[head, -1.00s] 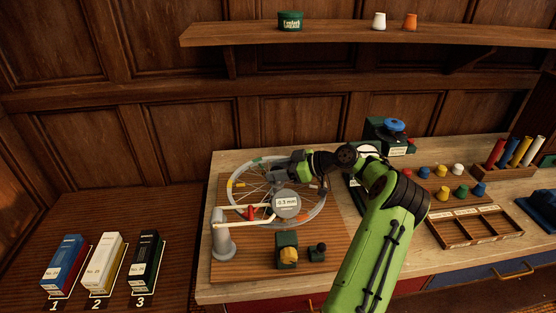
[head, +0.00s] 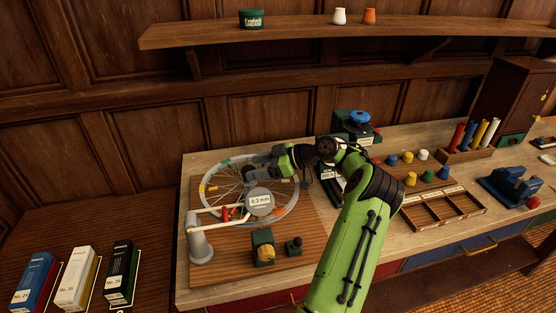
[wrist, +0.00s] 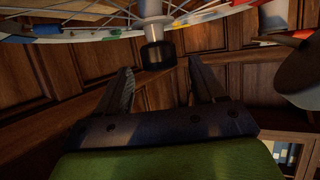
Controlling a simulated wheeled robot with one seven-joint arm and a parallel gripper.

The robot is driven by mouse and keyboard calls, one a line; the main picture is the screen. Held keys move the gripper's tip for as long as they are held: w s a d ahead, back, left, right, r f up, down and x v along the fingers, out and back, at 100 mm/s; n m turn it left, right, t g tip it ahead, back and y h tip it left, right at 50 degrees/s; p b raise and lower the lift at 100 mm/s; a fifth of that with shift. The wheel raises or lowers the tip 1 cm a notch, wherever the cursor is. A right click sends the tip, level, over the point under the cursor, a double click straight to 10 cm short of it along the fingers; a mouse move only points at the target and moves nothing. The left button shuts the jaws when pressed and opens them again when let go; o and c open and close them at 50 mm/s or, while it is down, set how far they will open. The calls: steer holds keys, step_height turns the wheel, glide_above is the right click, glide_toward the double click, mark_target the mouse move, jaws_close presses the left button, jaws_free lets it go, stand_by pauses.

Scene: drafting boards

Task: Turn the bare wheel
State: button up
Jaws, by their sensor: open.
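The bare spoked wheel (head: 215,217) lies flat over a wooden board on the bench, with coloured tags on its rim. A round gauge (head: 260,200) reading about 0.3 mm sits over its right part, on an arm from a grey post (head: 198,243). My gripper (head: 255,171) is over the back right part of the wheel. In the wrist view my gripper (wrist: 158,82) is open, its fingers apart with nothing between them. The wheel's hub end (wrist: 157,50), dark and round, stands just beyond the fingertips. The wheel's rim and spokes (wrist: 90,32) cross the top of that view.
A green block with a yellow knob (head: 263,250) and a small dark knob (head: 294,245) stand in front of the wheel. A compartment tray (head: 442,210) and several coloured caps lie to the right. Boxes (head: 75,275) stand at left.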

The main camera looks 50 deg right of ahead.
steer(key=p+v, duration=0.3)
steer(key=v, duration=0.9)
steer(key=shift+s+d+p, duration=0.25)
steer(key=shift+s+p, duration=0.05)
steer(key=shift+r, duration=0.1)
